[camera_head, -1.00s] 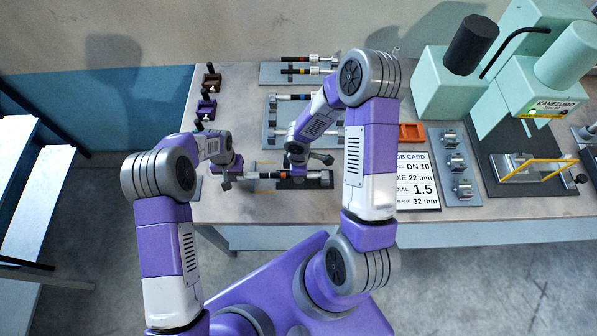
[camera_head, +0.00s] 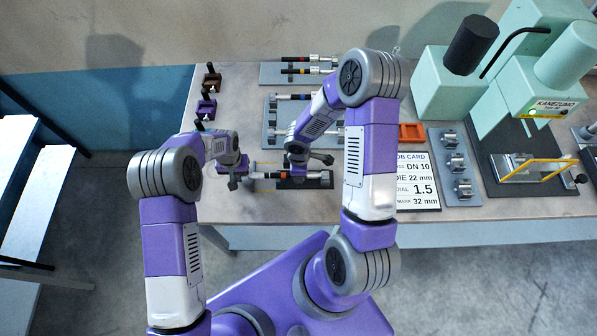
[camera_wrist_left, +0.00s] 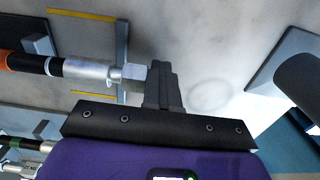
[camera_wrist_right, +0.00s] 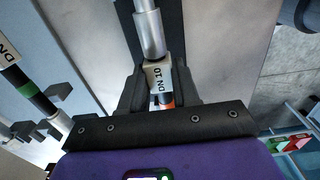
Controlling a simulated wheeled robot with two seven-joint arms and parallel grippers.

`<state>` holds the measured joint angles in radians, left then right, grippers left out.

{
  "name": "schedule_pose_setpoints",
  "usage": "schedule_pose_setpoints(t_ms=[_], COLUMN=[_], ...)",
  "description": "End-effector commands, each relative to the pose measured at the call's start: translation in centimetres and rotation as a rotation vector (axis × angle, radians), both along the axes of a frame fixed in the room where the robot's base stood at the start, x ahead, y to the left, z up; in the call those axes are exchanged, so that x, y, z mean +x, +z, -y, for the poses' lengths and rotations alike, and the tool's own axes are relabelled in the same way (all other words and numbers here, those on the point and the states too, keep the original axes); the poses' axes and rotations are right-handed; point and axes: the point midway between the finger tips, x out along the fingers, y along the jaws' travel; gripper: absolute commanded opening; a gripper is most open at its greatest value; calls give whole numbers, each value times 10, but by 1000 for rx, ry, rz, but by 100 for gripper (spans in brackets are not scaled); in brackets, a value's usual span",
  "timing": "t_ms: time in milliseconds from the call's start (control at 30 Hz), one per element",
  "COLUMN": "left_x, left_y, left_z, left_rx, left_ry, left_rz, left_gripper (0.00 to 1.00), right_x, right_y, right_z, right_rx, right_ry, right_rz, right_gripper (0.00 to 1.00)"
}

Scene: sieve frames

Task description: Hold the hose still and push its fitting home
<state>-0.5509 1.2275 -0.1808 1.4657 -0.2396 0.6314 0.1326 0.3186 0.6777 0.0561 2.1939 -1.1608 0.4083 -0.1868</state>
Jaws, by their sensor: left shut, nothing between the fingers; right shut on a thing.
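A short black hose (camera_head: 284,176) with an orange band lies across the front of the bench. A silver fitting (camera_wrist_left: 88,70) with a hex end sits on its left end, beside a white line on the black hose. My left gripper (camera_head: 233,184) is shut and empty; in the left wrist view its fingertips (camera_wrist_left: 163,85) stand against or very near the hex end. My right gripper (camera_wrist_right: 160,92) is shut around the hose at its white DN 10 tag (camera_wrist_right: 158,78). A silver end piece (camera_wrist_right: 150,35) lies beyond that tag. How deep the fitting sits is unclear.
Racks with more hoses (camera_head: 300,71) lie behind. A job card (camera_head: 416,182), an orange tray (camera_head: 411,132) and a grey die rack (camera_head: 456,170) are to the right, before a mint-green press (camera_head: 540,70). Small clamps (camera_head: 206,108) stand at the bench's left edge.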

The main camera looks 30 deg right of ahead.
Motion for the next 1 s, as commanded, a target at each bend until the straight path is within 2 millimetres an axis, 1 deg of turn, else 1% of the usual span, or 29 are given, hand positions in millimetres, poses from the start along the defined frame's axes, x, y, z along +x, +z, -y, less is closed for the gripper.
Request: schedule_pose_setpoints(t_ms=[33,1000], left_x=[-3,-7], left_y=[-1,0], left_z=[5,13], left_rx=[-6,-7], left_ry=[-4,-5], left_rz=[-4,-2], left_gripper=[0,0], right_x=[-3,-2], right_y=[-3,-3], right_z=[-2,-3], right_rx=[5,8], right_ry=[0,2], right_rz=[-9,-6], right_gripper=[0,0])
